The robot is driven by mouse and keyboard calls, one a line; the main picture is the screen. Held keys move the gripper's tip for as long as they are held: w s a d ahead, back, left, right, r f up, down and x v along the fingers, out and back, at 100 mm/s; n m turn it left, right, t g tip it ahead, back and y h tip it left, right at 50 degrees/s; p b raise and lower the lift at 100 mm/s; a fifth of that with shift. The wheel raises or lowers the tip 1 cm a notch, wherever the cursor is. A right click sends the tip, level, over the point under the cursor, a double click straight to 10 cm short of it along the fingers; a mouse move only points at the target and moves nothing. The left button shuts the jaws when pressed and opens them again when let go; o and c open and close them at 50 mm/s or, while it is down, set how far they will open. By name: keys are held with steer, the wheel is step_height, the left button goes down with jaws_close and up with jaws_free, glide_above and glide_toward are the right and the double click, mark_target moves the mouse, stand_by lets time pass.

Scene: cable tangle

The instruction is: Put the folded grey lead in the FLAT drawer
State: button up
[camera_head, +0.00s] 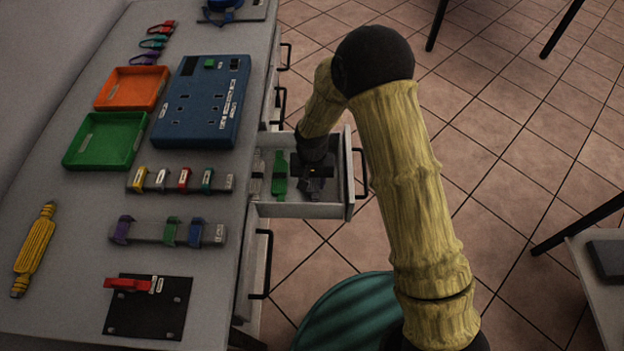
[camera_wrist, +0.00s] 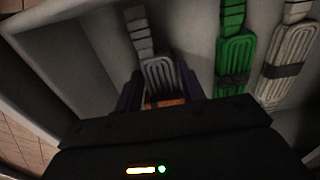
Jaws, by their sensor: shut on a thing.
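The folded grey lead (camera_wrist: 160,72) is between the fingers of my gripper (camera_wrist: 159,88) in the wrist view, its ribbed end pointing away from the palm. In the head view my gripper (camera_head: 313,184) is down inside an open drawer (camera_head: 325,210), near its front. The gripper is shut on the grey lead. A green folded lead (camera_head: 279,172) and a whitish folded lead (camera_head: 257,172) lie in the same drawer; the wrist view shows the green lead (camera_wrist: 234,55) and the whitish one (camera_wrist: 288,62) beside the grey one. I cannot read a drawer label.
The worktop (camera_head: 210,275) beside the drawer carries a blue socket box (camera_head: 203,130), an orange tray (camera_head: 122,98), a green tray (camera_head: 98,160), a yellow bundle (camera_head: 35,250) and clip strips (camera_head: 170,232). A teal round thing (camera_head: 345,315) stands below the drawer. Other drawers look closed.

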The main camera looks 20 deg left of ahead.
steer(key=shift+f, duration=0.45)
stand_by(0.5)
steer(key=o, duration=1.1)
steer(key=shift+r+p, duration=3.3)
steer(key=shift+r, duration=1.3)
steer(key=shift+f, duration=0.1)
